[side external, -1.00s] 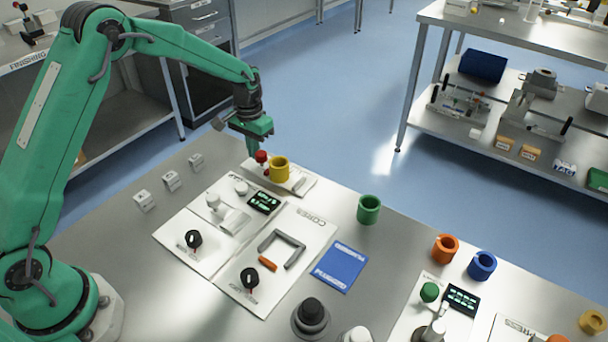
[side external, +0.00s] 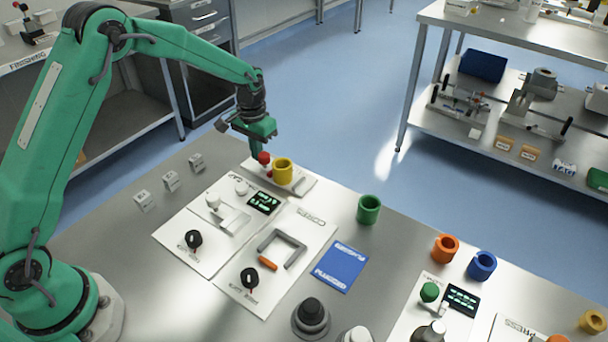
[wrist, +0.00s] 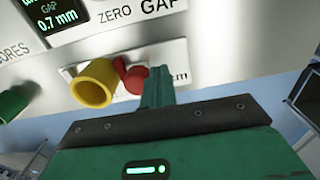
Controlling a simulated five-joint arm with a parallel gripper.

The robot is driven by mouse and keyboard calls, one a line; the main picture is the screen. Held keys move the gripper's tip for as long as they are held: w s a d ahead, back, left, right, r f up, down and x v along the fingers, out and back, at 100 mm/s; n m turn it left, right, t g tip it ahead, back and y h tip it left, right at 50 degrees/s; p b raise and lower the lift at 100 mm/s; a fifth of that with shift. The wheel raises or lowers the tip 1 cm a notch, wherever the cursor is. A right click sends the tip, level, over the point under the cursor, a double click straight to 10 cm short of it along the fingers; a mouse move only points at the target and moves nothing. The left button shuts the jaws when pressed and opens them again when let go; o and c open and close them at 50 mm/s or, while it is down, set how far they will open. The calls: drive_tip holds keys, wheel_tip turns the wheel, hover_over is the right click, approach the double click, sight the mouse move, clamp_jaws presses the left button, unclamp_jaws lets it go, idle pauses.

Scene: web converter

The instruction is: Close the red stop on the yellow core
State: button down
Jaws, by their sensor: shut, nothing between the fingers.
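The yellow core (side external: 283,170) stands upright on a white plate at the back edge of the bench. The red stop (side external: 264,159), with a round red knob, is just left of it. In the wrist view, the red stop (wrist: 135,79) lies right beside the yellow core (wrist: 96,84); I cannot tell whether they touch. My gripper (side external: 253,150) is shut and empty, with its fingertips (wrist: 156,88) close against the knob on the side away from the core. The gap display (wrist: 58,20) reads 0.7 mm.
A green core (side external: 369,209) stands to the right, with orange (side external: 445,247) and blue (side external: 482,264) cores farther right. A white panel (side external: 215,250) with knobs lies in front of the yellow core. Small white blocks (side external: 170,181) stand at the left.

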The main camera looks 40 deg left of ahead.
drive_tip(key=shift+d, duration=1.05)
idle(1.1)
drive_tip(key=shift+a, duration=0.65)
idle(0.4)
drive_tip(key=shift+r, duration=0.1)
wheel_tip(320, 180, up, 7)
idle(1.2)
